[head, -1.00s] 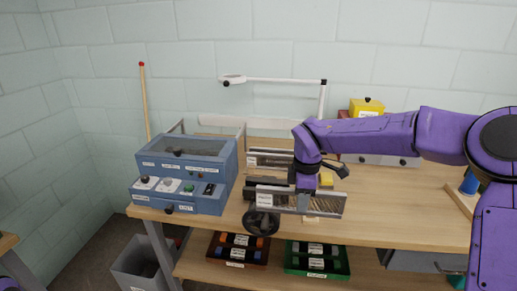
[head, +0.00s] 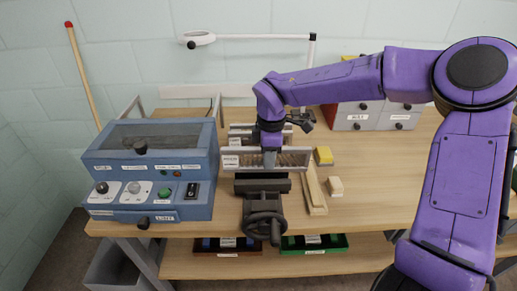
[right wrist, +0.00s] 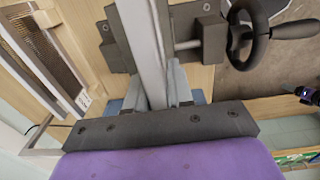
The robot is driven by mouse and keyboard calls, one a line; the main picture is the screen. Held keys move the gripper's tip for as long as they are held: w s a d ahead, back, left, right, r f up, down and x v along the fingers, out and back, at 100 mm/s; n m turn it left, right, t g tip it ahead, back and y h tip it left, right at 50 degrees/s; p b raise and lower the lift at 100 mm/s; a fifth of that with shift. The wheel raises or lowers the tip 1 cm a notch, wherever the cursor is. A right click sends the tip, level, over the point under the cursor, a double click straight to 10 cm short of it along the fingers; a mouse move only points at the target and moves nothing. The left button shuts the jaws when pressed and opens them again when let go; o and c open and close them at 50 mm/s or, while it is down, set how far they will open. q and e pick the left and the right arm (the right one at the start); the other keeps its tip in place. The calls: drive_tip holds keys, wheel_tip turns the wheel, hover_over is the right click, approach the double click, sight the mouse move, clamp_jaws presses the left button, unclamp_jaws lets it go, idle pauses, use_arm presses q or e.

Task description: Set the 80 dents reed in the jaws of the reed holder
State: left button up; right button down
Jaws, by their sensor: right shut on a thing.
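My right gripper (head: 268,158) is shut on the reed (head: 290,157), a long comb-like strip with a white label at its left end, too small to read. The reed is level just above the dark reed holder (head: 262,184), which has a handwheel (head: 265,226) at its front. In the right wrist view the reed (right wrist: 146,45) shows edge-on between my fingers (right wrist: 165,95). Dark jaw blocks of the holder (right wrist: 205,40) lie on both sides of it. I cannot tell whether its lower edge is inside the jaws. My left gripper is not in view.
More reeds (head: 242,132) stand close behind. A blue machine box (head: 150,165) stands left. Wooden strips (head: 314,190), a pale block (head: 335,186) and a yellow block (head: 323,155) lie right of the holder. The bench's right side (head: 390,190) is mostly clear.

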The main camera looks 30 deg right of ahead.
drive_tip(key=shift+s+f, duration=0.2)
drive_tip(key=shift+s, duration=0.2)
drive_tip(key=shift+w+f+b, duration=0.1)
drive_tip(key=shift+f+b, duration=0.25)
drive_tip(key=shift+b, duration=0.05)
drive_tip(key=w+f+b, duration=0.2)
drive_tip(key=w+f, duration=0.2)
drive_tip(key=shift+f, duration=0.2)
drive_tip(key=shift+s+f+b, duration=0.2)
drive_tip(key=shift+b, duration=0.35)
drive_tip(key=shift+s+r, duration=0.15)
drive_tip(key=shift+s, duration=0.55)
drive_tip(key=shift+w, duration=0.2)
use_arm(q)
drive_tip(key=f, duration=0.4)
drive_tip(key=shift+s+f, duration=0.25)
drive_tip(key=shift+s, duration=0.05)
use_arm(e)
drive_tip(key=c, duration=0.9)
unclamp_jaws()
